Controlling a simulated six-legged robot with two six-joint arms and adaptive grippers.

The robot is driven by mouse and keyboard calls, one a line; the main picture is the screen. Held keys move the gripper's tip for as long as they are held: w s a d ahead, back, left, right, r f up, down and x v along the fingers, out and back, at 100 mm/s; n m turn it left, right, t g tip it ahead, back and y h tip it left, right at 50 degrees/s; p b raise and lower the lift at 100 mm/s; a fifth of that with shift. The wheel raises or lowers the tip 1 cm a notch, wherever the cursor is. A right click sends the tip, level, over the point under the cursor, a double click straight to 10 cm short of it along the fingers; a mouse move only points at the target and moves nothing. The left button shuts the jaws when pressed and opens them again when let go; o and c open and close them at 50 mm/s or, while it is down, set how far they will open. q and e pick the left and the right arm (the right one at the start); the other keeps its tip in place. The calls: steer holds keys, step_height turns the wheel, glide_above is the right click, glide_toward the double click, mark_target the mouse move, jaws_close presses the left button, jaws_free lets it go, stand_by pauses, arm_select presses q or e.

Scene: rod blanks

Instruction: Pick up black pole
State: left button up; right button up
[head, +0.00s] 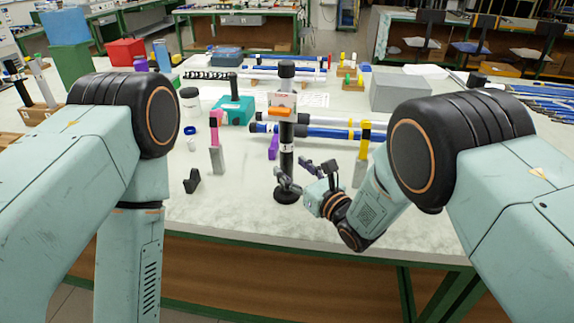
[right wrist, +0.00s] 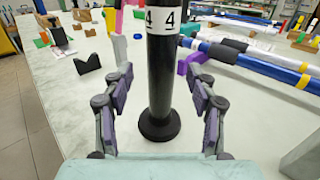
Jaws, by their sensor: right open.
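The black pole (head: 287,160) stands upright on the table on a round black foot, with a black cap on top. In the right wrist view the pole (right wrist: 161,75) carries a white band marked 4. My right gripper (head: 299,175) is low near the pole, above its foot. In the right wrist view my right gripper (right wrist: 165,85) is open, one finger on each side of the pole, with gaps between. My left arm comes in from the left; its gripper is out of view.
Blue and white rods (head: 330,132) lie behind the pole. A grey block with a yellow top (head: 362,150) stands to the right, a pink-topped one (head: 216,150) to the left. A small black V-block (head: 192,181) is at left. A teal box (head: 233,110) is further back.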

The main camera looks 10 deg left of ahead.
mark_target(291, 167)
steer(key=shift+f+x, duration=0.15)
steer(key=shift+x, duration=0.6)
steer(key=shift+f+x, duration=0.1)
steer(key=shift+x, duration=0.65)
steer(key=shift+d+r, duration=0.1)
steer(key=shift+c, duration=0.3)
steer(key=shift+w, duration=0.1)
steer(key=c, duration=0.4)
jaws_close()
steer(key=shift+r, duration=0.1)
